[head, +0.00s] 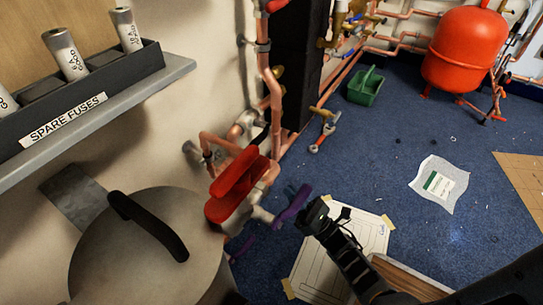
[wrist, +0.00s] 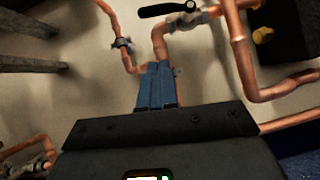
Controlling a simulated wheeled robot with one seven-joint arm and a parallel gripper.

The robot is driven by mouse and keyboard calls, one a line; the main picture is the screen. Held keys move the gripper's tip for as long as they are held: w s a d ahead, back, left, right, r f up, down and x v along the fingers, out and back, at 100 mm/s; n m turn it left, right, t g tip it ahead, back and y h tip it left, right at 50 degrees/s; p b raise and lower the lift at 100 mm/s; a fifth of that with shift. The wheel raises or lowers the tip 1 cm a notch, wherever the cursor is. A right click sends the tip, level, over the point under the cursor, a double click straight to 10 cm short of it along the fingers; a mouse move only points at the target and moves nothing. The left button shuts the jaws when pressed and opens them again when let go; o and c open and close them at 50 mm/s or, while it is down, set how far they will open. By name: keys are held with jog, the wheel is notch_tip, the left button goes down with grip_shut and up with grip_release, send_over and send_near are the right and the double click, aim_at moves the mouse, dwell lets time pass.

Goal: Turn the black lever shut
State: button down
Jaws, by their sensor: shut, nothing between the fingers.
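The black lever (wrist: 168,10) is at the top of the wrist view, on a valve in a copper pipe run along the wall. It lies nearly level in that picture, with its round pivot at the right end. In the head view a small dark lever (head: 261,134) shows beside a pipe valve left of the black column. My gripper (wrist: 158,66) has its two blue fingers together and empty. The fingertips point towards the wall, just below the lever in the wrist view and apart from it. My gripper also shows in the head view (head: 290,205).
Red handles (head: 238,178) and copper pipes stand left of my gripper. A grey round tank (head: 150,250) and a spare fuses shelf (head: 110,95) are further left. Paper sheets (head: 350,235), a green caddy (head: 366,88) and a red vessel (head: 465,50) are on the blue floor.

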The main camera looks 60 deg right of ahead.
aim_at(262, 137)
jog(key=s+r+p+x, duration=0.1)
jog(key=r+x, duration=0.1)
jog(key=x, duration=1)
jog(key=shift+r+y, duration=0.3)
jog(key=shift+r, duration=0.1)
jog(key=shift+p, duration=0.3)
